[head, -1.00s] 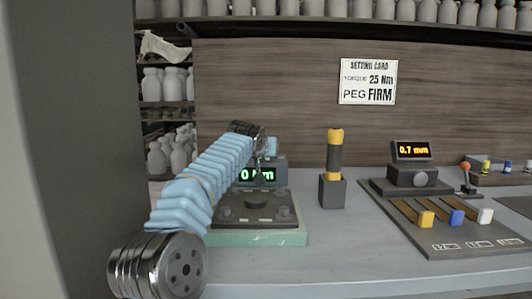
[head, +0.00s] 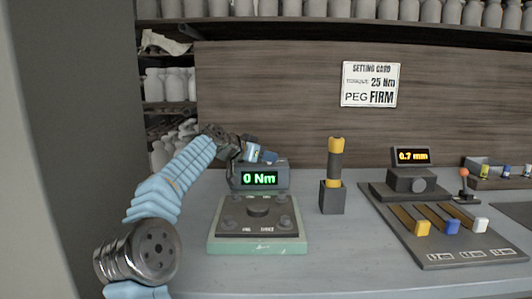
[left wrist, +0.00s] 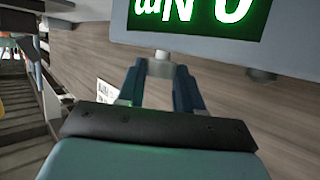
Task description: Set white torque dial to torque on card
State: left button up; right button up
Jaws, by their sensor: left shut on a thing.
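The display box (head: 262,178) reads 0 Nm in green. In the left wrist view its screen (left wrist: 200,15) shows upside down at the top. The white torque dial (left wrist: 161,66) sits at the box's edge between the blue fingers. My left gripper (head: 262,155) is at the top of the box and shut on the dial; its fingers (left wrist: 160,80) show in the left wrist view. In the head view the gripper hides the dial. The setting card (head: 370,84) on the back wall reads torque 25 Nm, peg FIRM. My right gripper is out of view.
A green-based panel with a dark knob (head: 258,206) lies in front of the box. A yellow-and-black peg stands in a block (head: 332,197) to the right. Farther right are a slider panel (head: 450,240) and a display reading 0.7 mm (head: 411,157).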

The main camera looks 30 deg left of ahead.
pick_arm(q)
jog(key=shift+a+m+h, duration=0.15)
jog(key=shift+m+h, duration=0.45)
jog(key=shift+h, duration=0.1)
jog(key=shift+g, duration=0.3)
jog(key=o, duration=1)
jog(key=shift+o, duration=0.2)
jog(key=b+v, duration=0.2)
jog(key=v, duration=1.1)
jog(key=shift+s+a, duration=0.3)
